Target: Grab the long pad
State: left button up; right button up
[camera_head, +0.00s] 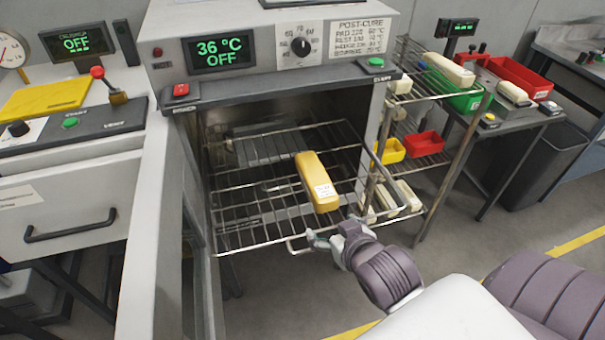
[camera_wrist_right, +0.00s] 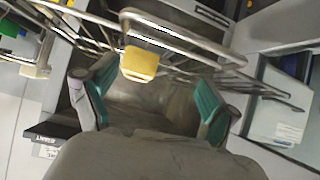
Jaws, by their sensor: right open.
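The long pad is a yellow bar (camera_head: 317,183) with a white label near its front end. My right gripper (camera_head: 328,238) is at the front edge of this rack, just in front of the pad's near end. In the right wrist view the pad's yellow end (camera_wrist_right: 140,63) shows beyond the spread teal fingers of the gripper (camera_wrist_right: 152,97), which is empty. The rack's wire front loop (camera_wrist_right: 185,32) also shows there. My left gripper is not in view.
The oven (camera_head: 290,52) reads 36 °C and OFF. A wire shelf at right holds a yellow bin (camera_head: 391,151), a red bin (camera_head: 424,144) and pale blocks. A bench with a green bin (camera_head: 462,98) stands beyond. A drawer cabinet (camera_head: 60,195) is at left.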

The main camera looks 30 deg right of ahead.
aim_at(319, 179)
jog(key=w+d+r+b, duration=0.1)
jog(key=w+r+t+b, duration=0.1)
jog(key=w+d+r+m+t, duration=0.1)
jog(key=shift+w+d+h+b, duration=0.3)
jog(key=shift+w+h+b, duration=0.1)
jog(key=x, duration=0.5)
jog(key=shift+w+d+r, duration=0.2)
jog(key=shift+w+r, duration=0.05)
jog(key=shift+w, duration=0.1)
jog(key=shift+p+x, duration=0.75)
jog(key=shift+x, duration=2.2)
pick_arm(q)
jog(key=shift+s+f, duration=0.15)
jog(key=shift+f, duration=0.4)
pick_arm(e)
jog(key=shift+d+r, duration=0.1)
jog(key=shift+r, duration=0.1)
jog(key=c, duration=1.3)
